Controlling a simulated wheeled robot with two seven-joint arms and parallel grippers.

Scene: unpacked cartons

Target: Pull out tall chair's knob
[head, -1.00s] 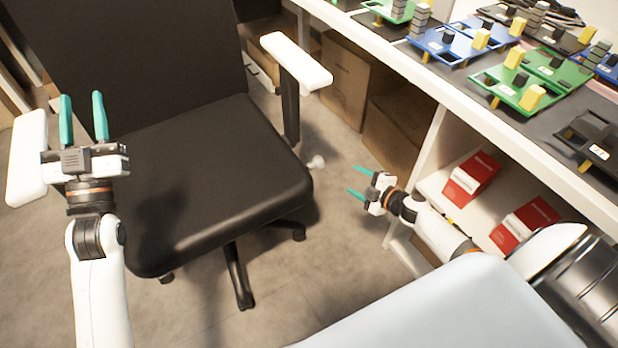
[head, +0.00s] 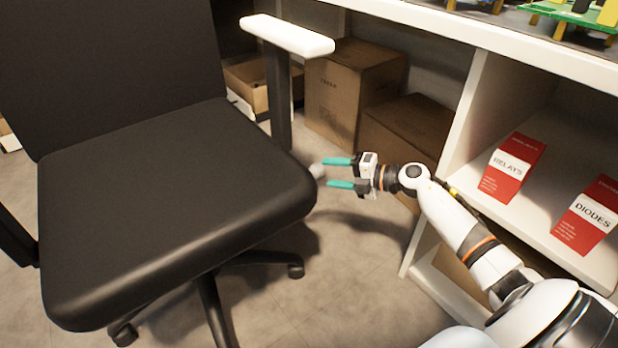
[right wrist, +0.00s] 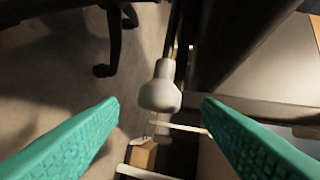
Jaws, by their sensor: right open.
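The tall black chair (head: 170,190) fills the left of the head view, with a white armrest (head: 287,35) on its right side. A small pale grey knob (head: 317,171) sticks out under the right edge of its seat. My right gripper (head: 338,172) is open, with its teal fingertips close to the knob and pointing at it. In the right wrist view the knob (right wrist: 161,88) lies ahead, centred between the spread fingers, with room on both sides. I cannot tell whether the fingertips reach past its end. My left gripper is out of view.
Cardboard boxes (head: 352,90) stand on the floor behind my right gripper. A white shelf (head: 480,110) to the right holds a red RELAYS box (head: 512,168) and a red DIODES box (head: 587,215). Bare floor (head: 350,290) lies below the gripper.

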